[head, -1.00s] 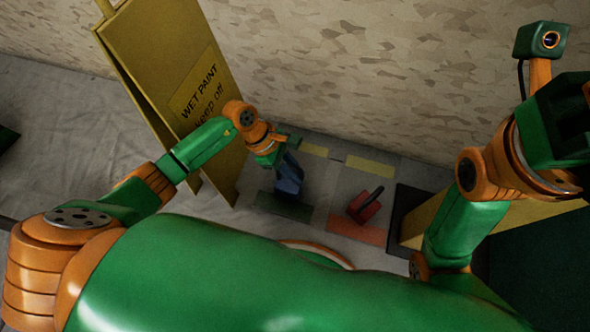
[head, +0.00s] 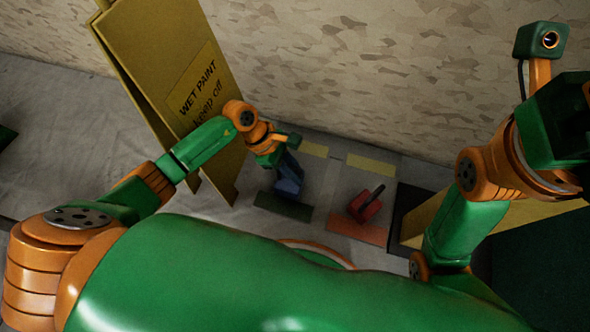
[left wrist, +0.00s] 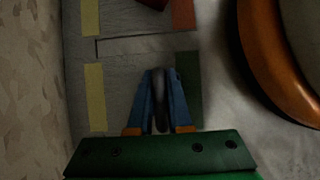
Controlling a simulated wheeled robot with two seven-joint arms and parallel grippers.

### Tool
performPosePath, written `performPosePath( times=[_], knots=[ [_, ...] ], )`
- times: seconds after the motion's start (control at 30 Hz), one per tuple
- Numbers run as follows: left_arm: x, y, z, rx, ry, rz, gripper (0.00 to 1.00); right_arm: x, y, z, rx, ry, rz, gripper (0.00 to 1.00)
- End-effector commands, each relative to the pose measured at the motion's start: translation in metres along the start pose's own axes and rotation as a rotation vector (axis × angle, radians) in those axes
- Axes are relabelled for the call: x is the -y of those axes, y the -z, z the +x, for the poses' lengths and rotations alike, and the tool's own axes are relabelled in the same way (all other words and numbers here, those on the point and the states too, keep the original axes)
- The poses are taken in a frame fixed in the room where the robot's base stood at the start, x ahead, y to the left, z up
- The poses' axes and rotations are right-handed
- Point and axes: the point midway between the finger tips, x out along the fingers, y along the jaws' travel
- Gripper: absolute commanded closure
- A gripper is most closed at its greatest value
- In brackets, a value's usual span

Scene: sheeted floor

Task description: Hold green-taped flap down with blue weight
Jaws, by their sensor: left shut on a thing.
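My left gripper (head: 287,170) is shut on the blue weight (head: 290,186), low over the sheeted floor beside the wall. In the left wrist view, a dark handle-like part (left wrist: 160,98) shows between two blue sides. The dark green tape strip (head: 283,206) lies at the near side of the weight; it also shows in the left wrist view (left wrist: 189,88), just right of the blue. I cannot tell whether the weight touches the floor. The flap's edges are hard to make out. My right gripper (head: 565,120) is at the far right, its fingertips not clear.
A red weight (head: 366,207) with a black handle stands by an orange-red tape strip (head: 357,229). Yellow tape strips (head: 371,162) lie along the wall. A yellow "WET PAINT" board (head: 165,70) stands close left of my left gripper. Open sheeting (head: 60,120) lies farther left.

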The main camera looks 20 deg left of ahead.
Motion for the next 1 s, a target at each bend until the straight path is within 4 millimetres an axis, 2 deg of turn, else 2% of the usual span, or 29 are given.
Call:
performPosePath(
  times=[0.3,0.33,0.43,0.47,0.77,0.87,1.0],
  knots=[
    [-0.001,0.001,0.002,0.002,-0.003,0.001,1.00,0.000,0.001,-0.003,0.000,0.000,0.000,0.50],
    [-0.001,0.001,0.002,0.002,-0.003,0.001,0.78,0.000,0.001,-0.003,0.000,0.000,0.000,0.50],
    [-0.001,0.001,0.002,0.002,-0.002,0.001,0.51,0.000,0.001,-0.003,0.000,0.000,0.000,0.50],
    [-0.001,0.001,0.002,0.002,-0.002,0.001,0.48,0.000,0.001,-0.003,0.000,0.000,0.000,0.50],
    [0.001,0.001,0.000,-0.002,0.002,-0.001,0.48,0.000,0.000,0.000,0.000,0.000,0.000,0.50],
    [0.001,-0.009,-0.016,0.000,0.002,-0.001,0.48,-0.003,-0.003,0.018,0.000,0.000,0.000,0.50],
    [0.001,-0.032,-0.053,0.001,0.001,-0.001,0.48,-0.008,-0.010,0.059,0.000,0.000,0.000,0.50]
  ],
)
